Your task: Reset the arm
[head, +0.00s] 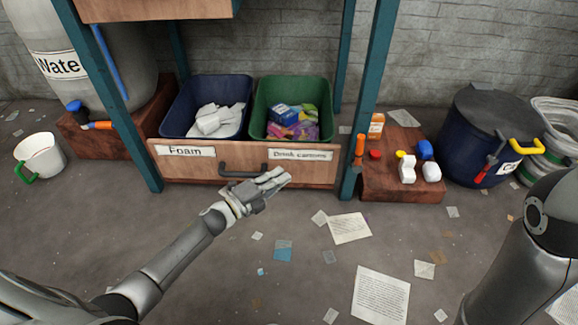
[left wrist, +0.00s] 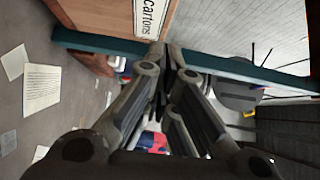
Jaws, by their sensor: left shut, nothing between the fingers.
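My left gripper (head: 272,182) is shut and empty in the head view. It is in front of the wooden drawer front (head: 190,168), close to the dark drawer handle (head: 243,168); I cannot tell whether it touches. In the left wrist view the closed fingers (left wrist: 165,62) fill the middle, with part of the "cartons" label (left wrist: 150,18) above them. My right arm (head: 515,265) shows at the right edge of the head view, but its gripper is outside the picture.
A blue bin (head: 163,108) with white foam and a green bin (head: 260,95) with cartons stand behind the drawer front. Teal posts (head: 372,85) frame them. A low wooden platform (head: 372,182) with bottles stands right, beside a dark barrel (head: 485,110). Papers (head: 381,296) litter the floor.

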